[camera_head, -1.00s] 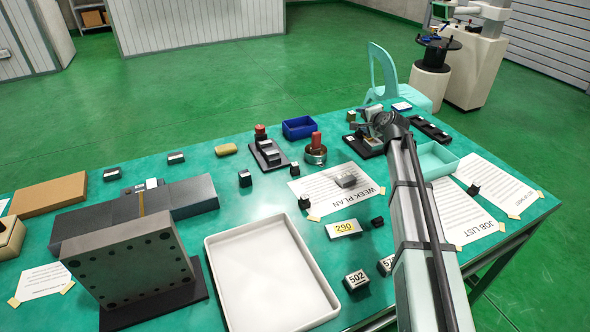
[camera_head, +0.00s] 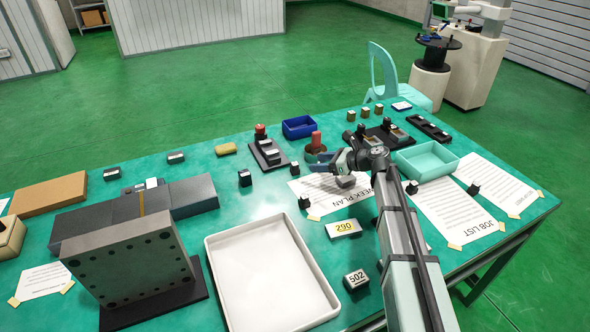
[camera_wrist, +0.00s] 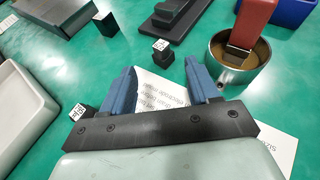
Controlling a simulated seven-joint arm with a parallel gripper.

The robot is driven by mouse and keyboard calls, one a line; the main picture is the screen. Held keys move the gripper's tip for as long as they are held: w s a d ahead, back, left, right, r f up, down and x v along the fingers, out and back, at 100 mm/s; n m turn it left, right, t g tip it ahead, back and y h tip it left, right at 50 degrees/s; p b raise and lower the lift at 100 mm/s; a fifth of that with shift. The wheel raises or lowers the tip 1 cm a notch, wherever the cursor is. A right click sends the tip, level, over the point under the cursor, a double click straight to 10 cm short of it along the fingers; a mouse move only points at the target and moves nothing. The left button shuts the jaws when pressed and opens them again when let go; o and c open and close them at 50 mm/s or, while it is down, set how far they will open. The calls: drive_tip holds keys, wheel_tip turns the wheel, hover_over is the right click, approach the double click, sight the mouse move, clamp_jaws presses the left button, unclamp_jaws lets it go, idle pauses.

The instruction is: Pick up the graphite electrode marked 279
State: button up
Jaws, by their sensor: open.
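I cannot read the mark 279 on any block. Two small dark blocks with white labelled faces lie near my gripper (camera_head: 322,163): one (camera_head: 295,168) just left of the fingers, and another (camera_head: 304,202) at the week plan's left edge. In the wrist view, one block (camera_wrist: 162,48) stands just beyond the gap between my open blue fingers (camera_wrist: 160,70), and another (camera_wrist: 80,117) lies left of them. Nothing is between the fingers. A block marked 502 (camera_head: 355,280) stands right of the white tray, beside my arm.
A red-topped piece in a round metal cup (camera_wrist: 237,65) stands close to the right finger. A black stand (camera_head: 268,154) and a blue bin (camera_head: 299,127) are behind. The white tray (camera_head: 213,262) is in front, with a yellow 290 card (camera_head: 343,228) nearby. A teal tray (camera_head: 425,162) is right.

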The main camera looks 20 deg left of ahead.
sight(297, 164)
drive_tip(key=shift+f+x, duration=0.15)
drive_tip(key=shift+x, duration=2.2)
drive_tip(key=shift+f+x, duration=0.15)
drive_tip(key=shift+x, duration=2.15)
drive_tip(key=shift+d, duration=0.1)
clamp_jaws()
drive_tip(key=shift+r, duration=0.1)
